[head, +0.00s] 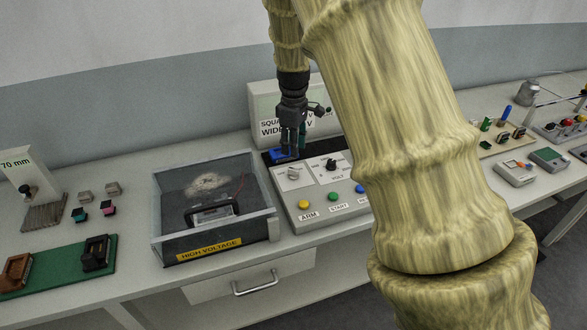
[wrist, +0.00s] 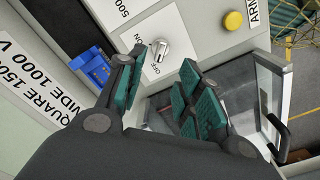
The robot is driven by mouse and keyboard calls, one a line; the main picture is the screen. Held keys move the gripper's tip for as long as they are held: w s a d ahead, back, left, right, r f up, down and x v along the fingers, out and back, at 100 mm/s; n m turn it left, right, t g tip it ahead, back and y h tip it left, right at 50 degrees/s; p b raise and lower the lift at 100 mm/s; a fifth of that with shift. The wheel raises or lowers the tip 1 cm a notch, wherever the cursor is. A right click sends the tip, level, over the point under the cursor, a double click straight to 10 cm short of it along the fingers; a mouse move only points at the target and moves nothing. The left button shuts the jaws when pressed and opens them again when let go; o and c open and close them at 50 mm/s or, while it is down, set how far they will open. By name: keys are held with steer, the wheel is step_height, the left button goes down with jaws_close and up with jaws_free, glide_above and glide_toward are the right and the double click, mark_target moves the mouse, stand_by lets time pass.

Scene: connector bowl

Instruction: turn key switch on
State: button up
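The key switch is a silver round knob with a raised grip (wrist: 160,50). It sits on a white plate lettered ON in the wrist view. In the head view the key switch (head: 293,174) is at the upper left of the grey control panel (head: 307,225). My gripper (head: 289,155) points down just behind the switch in the head view. In the wrist view its teal-padded fingers (wrist: 160,88) are spread apart and empty, with the switch beyond them. I see no contact with the switch.
A blue block (wrist: 92,68) lies close beside one finger. A clear-walled box marked HIGH VOLTAGE (head: 215,215) stands left of the panel. A black volt knob (head: 331,164) and a yellow ARM button (head: 304,204) are near the switch. A white sign (head: 262,108) stands behind.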

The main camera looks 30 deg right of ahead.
mark_target(294, 169)
steer(key=shift+f+p, duration=1.1)
steer(key=shift+f, duration=3.55)
jaws_close()
